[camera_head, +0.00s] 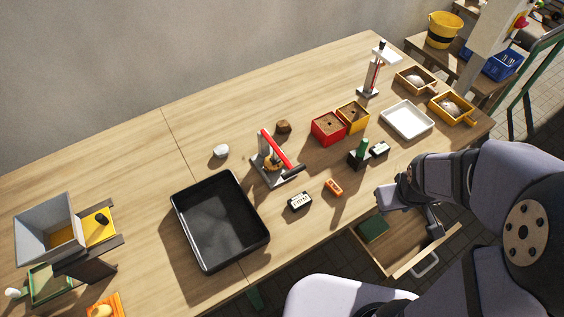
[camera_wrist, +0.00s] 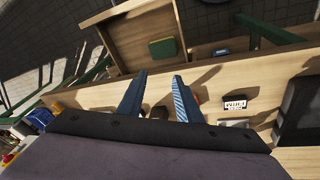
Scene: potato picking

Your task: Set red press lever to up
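The press (camera_head: 268,168) stands upright on the table, right of the black tray. Its red lever (camera_head: 274,147) slants from the top of the post toward the front right and ends in a dark handle (camera_head: 294,171). I cannot tell its exact height above the base. I cannot make out the press in the wrist view. My gripper (camera_wrist: 160,75) has its two blue fingers apart with nothing held between them. It is near the table's front edge, to the right of the press and apart from it. In the head view its fingers are hard to make out.
A black tray (camera_head: 178,205) lies left of the press. A white labelled block (camera_head: 299,201) and an orange block (camera_head: 333,187) lie in front of it. A brown lump (camera_head: 283,126) and red box (camera_head: 315,128) are behind. An open drawer (camera_head: 400,262) juts out below the front edge.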

